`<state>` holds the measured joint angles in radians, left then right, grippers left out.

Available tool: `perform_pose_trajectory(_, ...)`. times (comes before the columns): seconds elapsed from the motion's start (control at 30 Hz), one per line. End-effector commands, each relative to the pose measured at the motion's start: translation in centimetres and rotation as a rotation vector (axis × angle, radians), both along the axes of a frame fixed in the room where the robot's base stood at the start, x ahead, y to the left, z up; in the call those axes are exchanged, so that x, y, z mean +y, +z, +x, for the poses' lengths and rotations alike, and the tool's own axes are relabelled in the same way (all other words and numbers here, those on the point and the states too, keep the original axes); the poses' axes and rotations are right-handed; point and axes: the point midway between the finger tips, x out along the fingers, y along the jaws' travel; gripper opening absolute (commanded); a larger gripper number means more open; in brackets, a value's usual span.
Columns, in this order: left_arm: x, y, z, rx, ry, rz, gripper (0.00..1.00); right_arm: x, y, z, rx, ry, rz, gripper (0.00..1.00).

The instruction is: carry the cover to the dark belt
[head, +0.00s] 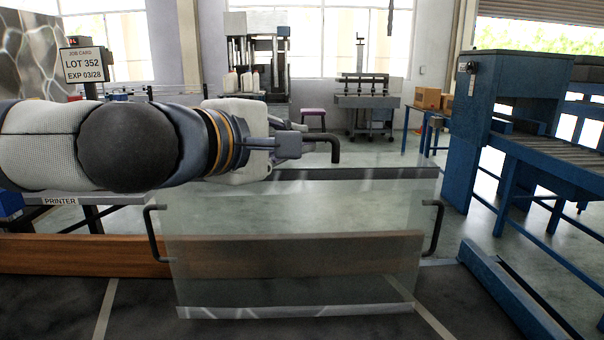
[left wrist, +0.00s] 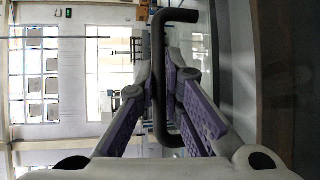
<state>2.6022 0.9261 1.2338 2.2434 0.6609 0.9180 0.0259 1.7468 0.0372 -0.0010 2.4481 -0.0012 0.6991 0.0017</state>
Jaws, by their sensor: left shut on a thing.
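The cover (head: 290,215) is a large clear panel with a dark strip along its top and dark bar handles at its left, right and top. It hangs upright in the middle of the head view. My left gripper (head: 300,144) is shut on the top handle (head: 336,152). In the left wrist view the dark handle (left wrist: 160,110) passes between the purple-padded fingers (left wrist: 172,85). A dark flat surface (head: 60,300) spans the bottom of the head view; I cannot tell if it is the dark belt. My right gripper is not in view.
A blue machine with a roller conveyor (head: 560,138) stands at the right. A blue rail (head: 515,290) lies at the lower right. A brown board (head: 80,255) runs behind the cover. A printer sign (head: 60,201) and a job card (head: 84,65) are at the left.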

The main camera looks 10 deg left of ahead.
Motion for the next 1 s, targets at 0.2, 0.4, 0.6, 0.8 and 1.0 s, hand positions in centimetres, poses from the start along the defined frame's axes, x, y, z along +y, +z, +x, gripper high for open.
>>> perform_pose_trajectory(0.2,-0.9,-1.9,0.7,-0.001,-0.001,-0.001,0.0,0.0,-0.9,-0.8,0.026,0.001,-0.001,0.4)
perform_pose_trajectory(0.4,-0.8,-3.9,0.6,-0.002,0.001,-0.003,0.0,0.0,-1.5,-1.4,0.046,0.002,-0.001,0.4)
perform_pose_trajectory(0.6,-0.8,-3.7,0.5,-0.009,0.001,-0.002,0.0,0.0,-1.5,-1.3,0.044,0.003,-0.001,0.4)
perform_pose_trajectory(0.8,-0.8,-4.1,0.5,-0.008,0.0,0.0,0.0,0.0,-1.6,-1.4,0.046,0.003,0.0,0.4)
perform_pose_trajectory(1.0,-0.8,-4.2,0.5,-0.005,0.0,-0.001,0.29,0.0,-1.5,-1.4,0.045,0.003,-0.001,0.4)
